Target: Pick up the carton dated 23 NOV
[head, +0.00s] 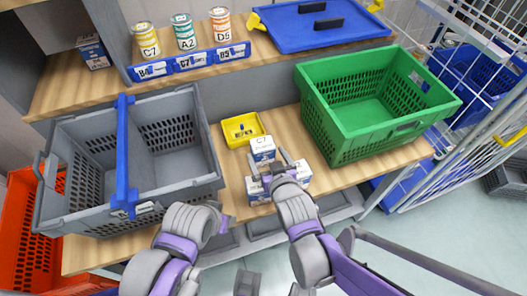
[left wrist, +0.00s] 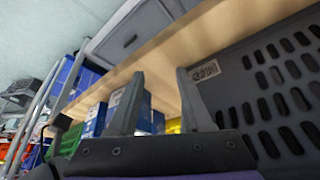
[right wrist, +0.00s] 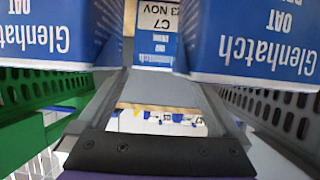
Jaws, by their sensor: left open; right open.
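Several white-and-blue cartons stand close together on the wooden shelf. The carton marked C7 (head: 262,150) stands behind my right gripper (head: 270,170) in the head view. In the right wrist view a carton (right wrist: 156,35) with a label reading C7 and "3 NOV", first digit cut off, shows beyond the open fingers. Two blue Glenhatch oat cartons, one left (right wrist: 45,35) and one right (right wrist: 255,40), flank it. The right gripper is open and holds nothing. My left gripper (left wrist: 158,90) is open and empty, near the grey crate.
A grey crate (head: 205,185) with a blue handle stands left of the cartons, and a green crate (head: 340,140) stands right. A small yellow tray (head: 232,124) is behind them. Cans and a blue lid (head: 310,38) are on the upper shelf. A wire cage (head: 480,110) stands right.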

